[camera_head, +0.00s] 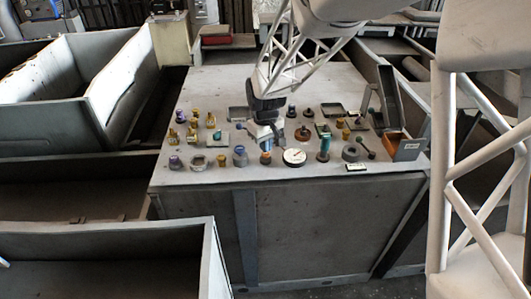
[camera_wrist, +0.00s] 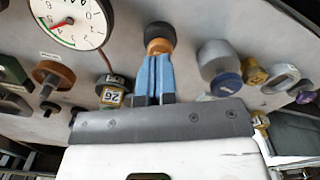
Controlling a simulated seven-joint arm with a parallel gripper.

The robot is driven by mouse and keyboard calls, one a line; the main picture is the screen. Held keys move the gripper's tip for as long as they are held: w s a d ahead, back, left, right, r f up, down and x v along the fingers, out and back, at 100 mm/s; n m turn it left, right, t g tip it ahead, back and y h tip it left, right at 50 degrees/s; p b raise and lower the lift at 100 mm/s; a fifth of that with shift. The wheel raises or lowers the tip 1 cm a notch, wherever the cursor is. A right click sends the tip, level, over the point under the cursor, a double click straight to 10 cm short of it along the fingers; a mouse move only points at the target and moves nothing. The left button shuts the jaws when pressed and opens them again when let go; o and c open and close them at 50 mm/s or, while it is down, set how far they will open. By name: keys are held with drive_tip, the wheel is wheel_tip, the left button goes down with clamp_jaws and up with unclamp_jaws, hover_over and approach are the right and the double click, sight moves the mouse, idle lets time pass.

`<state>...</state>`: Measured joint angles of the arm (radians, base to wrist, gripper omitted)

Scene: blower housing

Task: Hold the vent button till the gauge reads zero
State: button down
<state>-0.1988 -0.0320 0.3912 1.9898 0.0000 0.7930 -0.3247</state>
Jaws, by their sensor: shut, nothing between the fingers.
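The round white gauge (camera_head: 294,157) stands near the front edge of the grey bench top. In the wrist view the gauge (camera_wrist: 72,20) is cut off by the top edge. Its red needle points away from the centre, but I cannot read the value surely. A button-like post with an orange collar and dark cap (camera_wrist: 160,38) lies at my fingertips; its orange part (camera_head: 265,158) shows left of the gauge in the head view. My gripper (camera_wrist: 156,58) has its blue fingers together and empty, pointing at the post. I cannot tell whether they touch it. My gripper (camera_head: 266,143) hides part of the post.
Several knobs and fittings crowd the bench top (camera_head: 215,85). A teal post (camera_head: 323,150) is right of the gauge. An upright lid (camera_head: 390,97) stands at right.

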drive_tip(key=shift+f, duration=0.6)
drive_tip(key=shift+f, duration=0.4)
idle(0.9)
drive_tip(key=shift+r, duration=0.85)
drive_tip(key=shift+r, duration=0.1)
idle(0.5)
drive_tip(key=shift+r, duration=2.9)
